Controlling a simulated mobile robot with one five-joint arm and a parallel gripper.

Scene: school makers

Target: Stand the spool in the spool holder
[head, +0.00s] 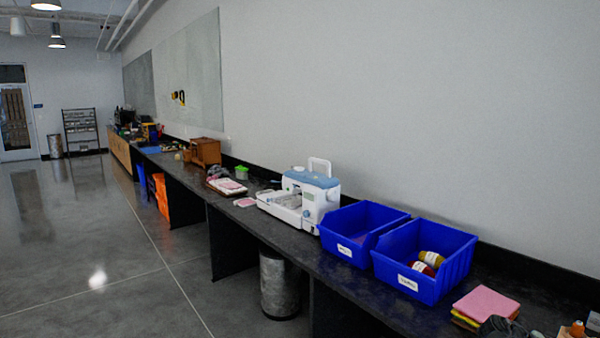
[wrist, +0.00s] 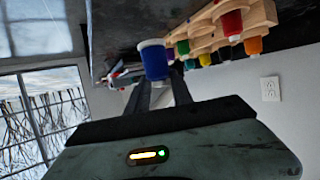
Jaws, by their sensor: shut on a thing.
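My gripper (wrist: 160,82) is shut on a blue spool with white ends (wrist: 153,60) in the wrist view. The wrist picture appears upside down, with the dark counter along its top. The spool holder (wrist: 262,12) is a pale wooden stepped rack at upper right in that view, beside the held spool and apart from it as far as I can tell. It carries several coloured spools, among them a red one (wrist: 232,23), a green one (wrist: 183,47) and an orange one (wrist: 253,45). My gripper does not show in the head view.
In the head view, two blue bins (head: 345,250) (head: 405,284) stand on the long dark counter; the right one holds yellow and red items. A sewing machine (head: 312,194) stands left of them. Pink and yellow sheets (head: 486,302) lie at right. A wall outlet (wrist: 270,88) shows in the wrist view.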

